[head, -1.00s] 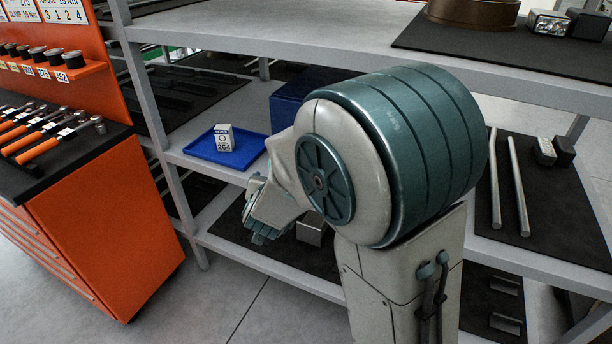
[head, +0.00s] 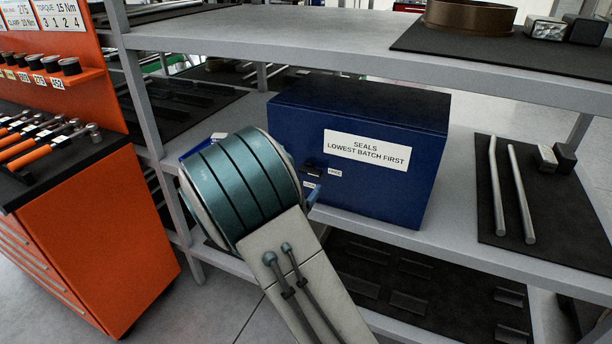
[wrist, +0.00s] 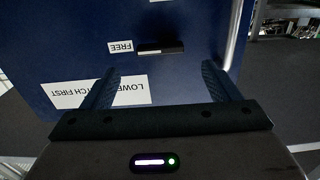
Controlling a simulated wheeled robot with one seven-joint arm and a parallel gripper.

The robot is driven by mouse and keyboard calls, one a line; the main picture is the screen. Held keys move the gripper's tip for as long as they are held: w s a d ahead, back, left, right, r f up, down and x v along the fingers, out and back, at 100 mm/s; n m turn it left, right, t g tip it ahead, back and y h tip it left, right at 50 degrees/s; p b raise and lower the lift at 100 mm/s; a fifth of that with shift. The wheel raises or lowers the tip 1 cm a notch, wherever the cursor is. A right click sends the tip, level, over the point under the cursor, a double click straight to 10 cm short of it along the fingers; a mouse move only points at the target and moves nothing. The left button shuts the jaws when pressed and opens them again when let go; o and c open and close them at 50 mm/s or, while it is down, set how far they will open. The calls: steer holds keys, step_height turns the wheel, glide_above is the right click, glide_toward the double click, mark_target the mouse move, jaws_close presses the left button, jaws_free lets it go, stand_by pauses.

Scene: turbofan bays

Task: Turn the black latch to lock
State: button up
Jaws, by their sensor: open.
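The black latch (wrist: 160,47) is a short dark bar on the front of the blue box (head: 365,110). It lies level in the wrist view, beside a small white label reading FREE (wrist: 120,47). In the head view the latch (head: 313,172) is small, near the box's lower left front, and my arm stands close in front of it. My gripper (wrist: 160,75) is open and empty. Its two fingers point at the box face, spread to either side of the latch and a little short of it in the wrist view. In the head view my arm hides most of the gripper.
A white label, SEALS LOWEST BATCH FIRST (head: 366,150), is on the box front. Metal rods (head: 508,190) lie on a dark mat to the right. An upper shelf (head: 300,35) overhangs the box. An orange tool cabinet (head: 95,235) stands at left.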

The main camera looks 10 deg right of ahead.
mark_target(309, 173)
steer(key=x, duration=0.6)
steer(key=c, duration=1)
